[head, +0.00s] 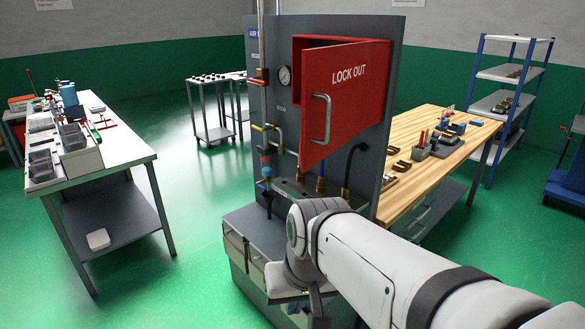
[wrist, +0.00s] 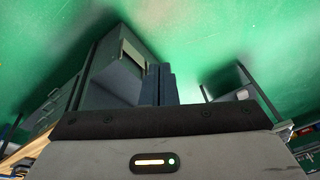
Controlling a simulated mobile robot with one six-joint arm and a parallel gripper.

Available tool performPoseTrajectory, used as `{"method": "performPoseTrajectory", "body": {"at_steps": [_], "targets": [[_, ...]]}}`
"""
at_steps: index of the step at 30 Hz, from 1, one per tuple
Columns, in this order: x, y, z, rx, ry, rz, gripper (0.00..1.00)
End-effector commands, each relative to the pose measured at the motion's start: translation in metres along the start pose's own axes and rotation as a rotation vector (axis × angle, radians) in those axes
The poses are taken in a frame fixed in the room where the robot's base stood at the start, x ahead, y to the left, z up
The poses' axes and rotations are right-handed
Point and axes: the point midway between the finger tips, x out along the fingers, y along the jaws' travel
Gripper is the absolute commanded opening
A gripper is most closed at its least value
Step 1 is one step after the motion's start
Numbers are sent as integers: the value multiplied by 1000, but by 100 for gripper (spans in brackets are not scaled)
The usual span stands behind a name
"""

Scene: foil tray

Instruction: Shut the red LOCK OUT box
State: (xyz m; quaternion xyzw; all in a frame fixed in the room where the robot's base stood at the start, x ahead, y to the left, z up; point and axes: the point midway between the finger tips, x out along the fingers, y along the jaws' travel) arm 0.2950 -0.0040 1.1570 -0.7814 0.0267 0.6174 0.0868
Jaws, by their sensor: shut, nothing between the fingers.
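The red LOCK OUT box (head: 298,75) is mounted on a grey panel in the head view. Its red door (head: 345,85) stands ajar, swung out towards the camera, with the hinge side at the right and a gap at the left showing the box's inside. A grey bar handle (head: 320,119) is on the door near its free edge. My gripper, seen in the wrist view (wrist: 158,84), is shut and empty, with its dark fingers together over the floor. In the head view my arm's end is low, in front of the panel's base, below the door and apart from it.
Valves and pipes (head: 266,135) and a gauge (head: 285,76) sit on the panel left of the box. A wooden bench (head: 425,172) stands right behind the panel. A white-topped bench (head: 125,150) stands at left. Green floor is clear between that bench and the panel.

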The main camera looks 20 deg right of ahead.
Motion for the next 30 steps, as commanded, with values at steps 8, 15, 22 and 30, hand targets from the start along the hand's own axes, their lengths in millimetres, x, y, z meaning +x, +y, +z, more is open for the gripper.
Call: {"method": "performPoseTrajectory", "body": {"at_steps": [8,15,22,30], "targets": [[4,12,-28,876,-274,-316,0],[-28,59,-97,1568,-488,-773,0],[-76,150,-142,1931,-615,-1268,0],[-106,204,-151,2016,-660,-1541,0]]}}
